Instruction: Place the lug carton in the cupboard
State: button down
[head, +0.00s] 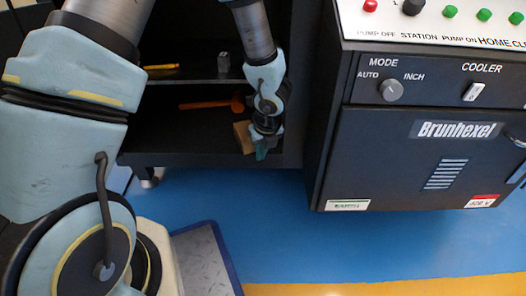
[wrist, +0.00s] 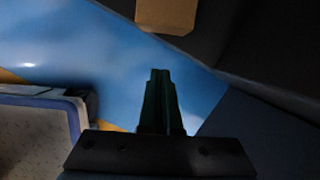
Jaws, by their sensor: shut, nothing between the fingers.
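The lug carton, a small tan cardboard box (head: 242,137), stands at the right front of the cupboard's lower shelf, partly hidden behind my gripper. It also shows at the top edge of the wrist view (wrist: 166,14), cut off by the frame. The cupboard (head: 210,158) is dark and open at the front, with two levels in view. My gripper (head: 261,153) is just in front of and to the right of the carton, its green fingers pointing down. In the wrist view its fingers (wrist: 160,80) are together and empty, apart from the carton.
An orange-handled tool (head: 207,104) lies on the lower shelf; a yellow item (head: 161,67) and a small grey block (head: 223,64) are on the shelf above. The black Brunhexel machine cabinet (head: 420,150) stands close on the right. Blue floor (head: 285,235) is clear in front.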

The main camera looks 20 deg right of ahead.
aim_at(253, 149)
jog(key=w, duration=0.4)
jog(key=shift+w+f, duration=0.1)
jog(key=shift+f, duration=0.25)
jog(key=shift+w+r+p, duration=0.2)
jog(key=shift+w+p, duration=0.3)
jog(key=shift+p, duration=0.05)
jog(key=shift+w+p, duration=0.85)
jog(key=shift+w, duration=0.2)
jog(key=shift+w+f, duration=0.15)
jog(key=shift+w, duration=0.2)
jog(key=shift+s, duration=0.15)
